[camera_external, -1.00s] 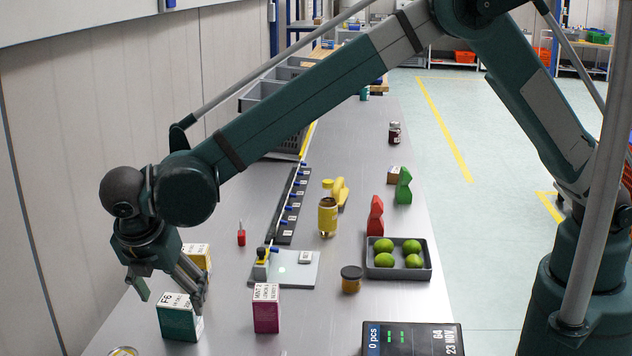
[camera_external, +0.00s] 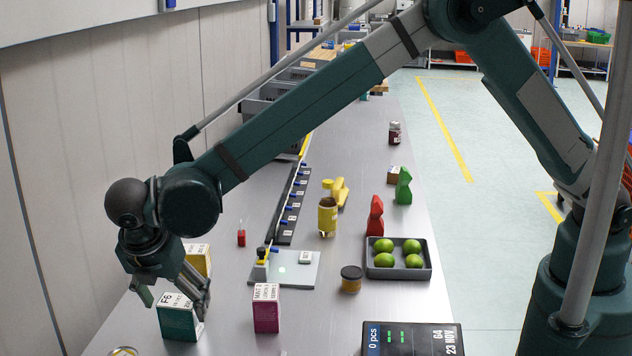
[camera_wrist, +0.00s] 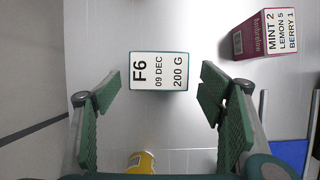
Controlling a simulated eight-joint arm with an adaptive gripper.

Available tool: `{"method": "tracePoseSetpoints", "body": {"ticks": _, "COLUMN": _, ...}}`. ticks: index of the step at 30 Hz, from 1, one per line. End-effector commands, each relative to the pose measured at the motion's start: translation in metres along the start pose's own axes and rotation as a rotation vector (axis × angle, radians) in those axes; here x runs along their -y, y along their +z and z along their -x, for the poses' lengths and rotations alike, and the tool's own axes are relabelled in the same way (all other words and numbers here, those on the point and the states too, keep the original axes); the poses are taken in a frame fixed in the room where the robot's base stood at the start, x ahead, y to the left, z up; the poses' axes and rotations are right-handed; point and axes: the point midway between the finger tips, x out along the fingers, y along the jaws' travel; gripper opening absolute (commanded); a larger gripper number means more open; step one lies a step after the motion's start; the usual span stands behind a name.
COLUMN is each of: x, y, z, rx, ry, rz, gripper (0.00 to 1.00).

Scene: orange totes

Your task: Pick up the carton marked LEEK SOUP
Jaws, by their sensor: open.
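No carton in view shows the words LEEK SOUP. A teal carton with a white top marked F6, 09 DEC, 200 G (camera_external: 179,318) stands under my gripper (camera_external: 175,296). In the wrist view the F6 carton (camera_wrist: 159,72) lies between and a little beyond the open fingertips of my gripper (camera_wrist: 160,86), with gaps on both sides. A magenta carton (camera_external: 266,309) stands to its right; its top reads MINT 2, LEMON 5, BERRY 1 in the wrist view (camera_wrist: 265,35). A yellow carton (camera_external: 197,260) stands behind my gripper, its label unreadable and partly hidden.
A can (camera_external: 123,351) shows at the bottom edge. A dark-lidded jar (camera_external: 351,280), a grey tray (camera_external: 398,272) of green fruit and a display (camera_external: 411,340) lie to the right. A plate with a small fixture (camera_external: 300,271) lies behind the magenta carton. The wall is close on the left.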

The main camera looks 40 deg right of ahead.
Motion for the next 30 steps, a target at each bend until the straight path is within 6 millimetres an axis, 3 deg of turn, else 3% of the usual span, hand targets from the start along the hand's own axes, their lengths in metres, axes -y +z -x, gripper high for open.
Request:
{"method": "tracePoseSetpoints", "body": {"ticks": 7, "x": -0.001, "y": 0.0, "z": -0.009, "rx": 0.0, "ry": 0.0, "rz": 0.0, "gripper": 0.69}}
{"method": "tracePoseSetpoints", "body": {"ticks": 18, "x": -0.002, "y": 0.0, "z": -0.047, "rx": 0.0, "ry": 0.0, "rz": 0.0, "gripper": 0.69}}
{"method": "tracePoseSetpoints", "body": {"ticks": 30, "x": -0.002, "y": 0.0, "z": -0.052, "rx": 0.0, "ry": 0.0, "rz": 0.0, "gripper": 0.69}}
